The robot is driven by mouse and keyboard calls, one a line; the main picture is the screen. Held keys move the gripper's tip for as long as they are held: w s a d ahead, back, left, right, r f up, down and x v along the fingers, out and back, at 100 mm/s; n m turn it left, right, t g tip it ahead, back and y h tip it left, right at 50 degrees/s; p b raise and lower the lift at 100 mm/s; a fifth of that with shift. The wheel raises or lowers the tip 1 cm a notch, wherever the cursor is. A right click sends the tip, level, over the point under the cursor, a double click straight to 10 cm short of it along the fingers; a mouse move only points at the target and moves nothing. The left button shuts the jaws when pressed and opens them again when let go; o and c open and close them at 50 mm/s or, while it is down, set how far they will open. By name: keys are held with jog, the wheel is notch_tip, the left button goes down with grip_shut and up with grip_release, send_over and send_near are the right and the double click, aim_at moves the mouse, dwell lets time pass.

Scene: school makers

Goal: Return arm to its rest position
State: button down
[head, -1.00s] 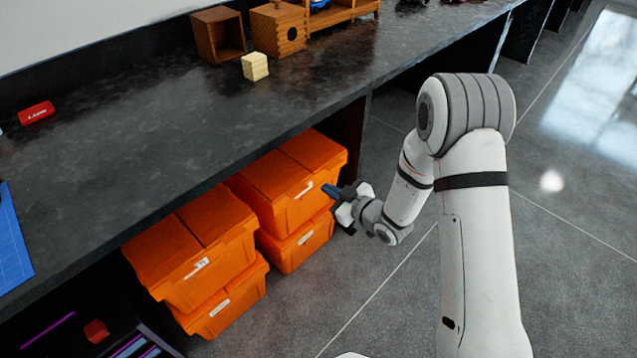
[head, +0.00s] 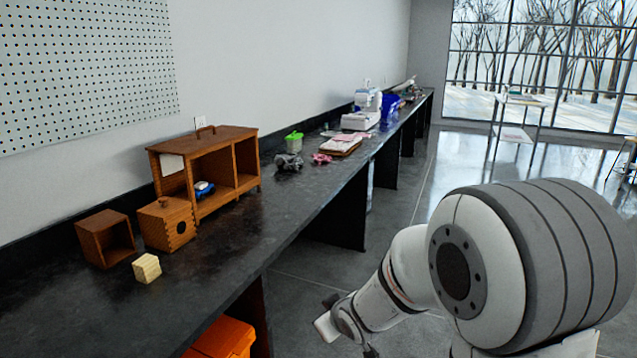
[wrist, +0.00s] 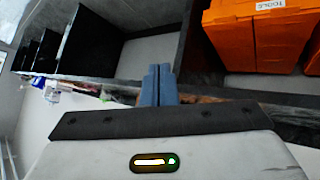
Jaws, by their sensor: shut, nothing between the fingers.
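My arm rises at the right of the head view, bent at its large grey-banded joint. My gripper (wrist: 158,86) shows in the wrist view with its two blue-grey fingers together and nothing between them. In the head view the wrist end of the arm hangs low at the bottom middle, and the fingers are hard to make out there. The gripper is in the open space in front of the counter (head: 95,318), apart from it.
Orange bins sit under the counter (head: 222,340), also in the wrist view (wrist: 262,40). On the counter are a pale wooden block (head: 147,268), an open wooden box (head: 105,238), a box with a round hole (head: 166,223) and a wooden cabinet (head: 215,168).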

jog(key=s+d+r+m+g+h+p, duration=0.3)
jog(key=s+d+r+m+p, duration=0.25)
jog(key=s+d+r, duration=0.75)
jog(key=s+r+m+g+p, duration=0.2)
jog(key=s+r, duration=0.4)
jog(key=s, duration=0.5)
jog(key=shift+s+a+r+m+g+p, duration=0.4)
jog(key=shift+g+p, duration=0.2)
jog(key=shift+p, duration=0.65)
